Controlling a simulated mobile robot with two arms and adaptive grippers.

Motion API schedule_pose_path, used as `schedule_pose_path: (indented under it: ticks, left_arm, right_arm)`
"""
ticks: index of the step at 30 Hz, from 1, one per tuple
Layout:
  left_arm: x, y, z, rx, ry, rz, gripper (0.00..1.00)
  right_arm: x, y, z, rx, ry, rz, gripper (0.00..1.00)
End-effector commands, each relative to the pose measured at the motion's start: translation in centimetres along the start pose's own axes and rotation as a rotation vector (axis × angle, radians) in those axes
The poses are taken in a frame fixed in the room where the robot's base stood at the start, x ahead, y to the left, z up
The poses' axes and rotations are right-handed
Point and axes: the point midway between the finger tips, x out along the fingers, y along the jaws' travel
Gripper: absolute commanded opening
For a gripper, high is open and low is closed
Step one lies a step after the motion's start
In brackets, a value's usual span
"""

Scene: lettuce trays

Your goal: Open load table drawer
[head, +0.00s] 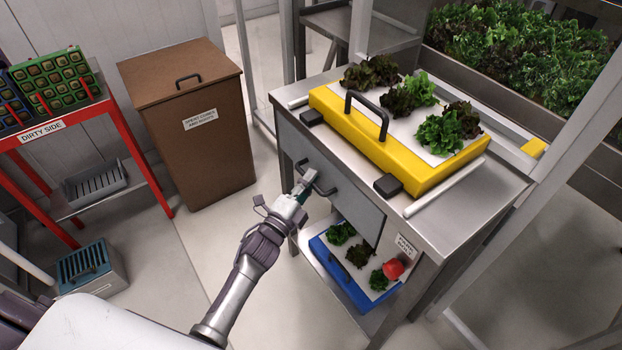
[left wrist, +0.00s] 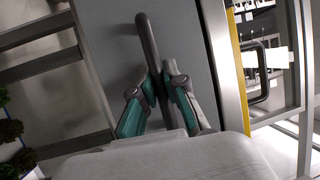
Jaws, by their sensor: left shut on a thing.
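The load table (head: 452,212) is a steel table with a grey drawer (head: 345,194) in its front, below the top. The drawer front looks flush with the table. A dark bar handle (head: 327,189) is on the drawer front. My left gripper (head: 307,184) reaches in from the left and is shut on this handle. In the left wrist view the two green-padded fingers (left wrist: 160,100) are on either side of the handle (left wrist: 149,45), against the grey drawer front (left wrist: 185,35). The fingers hide part of the handle. My right gripper is not in view.
A yellow tray (head: 440,172) with lettuce sits on the table top, and a blue tray (head: 340,277) with lettuce and a red item is on the lower shelf. A brown bin (head: 205,150) and a red rack (head: 130,140) stand left. Floor before the drawer is clear.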

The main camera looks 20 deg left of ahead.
Motion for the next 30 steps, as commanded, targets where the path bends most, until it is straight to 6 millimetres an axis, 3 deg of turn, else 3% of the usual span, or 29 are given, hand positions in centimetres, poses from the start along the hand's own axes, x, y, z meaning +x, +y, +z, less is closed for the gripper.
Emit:
schedule_pose_path:
  ticks: [5,21,30]
  left_arm:
    - [-2.3,-0.4,1.0,0.003,-0.001,0.006,0.0]
    - [-12.6,-2.5,5.1,0.001,-0.001,0.007,0.0]
    - [-15.0,-3.1,6.2,0.0,-0.001,0.004,0.0]
  right_arm:
    - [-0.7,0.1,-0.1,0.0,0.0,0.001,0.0]
    - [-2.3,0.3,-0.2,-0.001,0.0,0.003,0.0]
    - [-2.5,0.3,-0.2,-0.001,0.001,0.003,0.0]
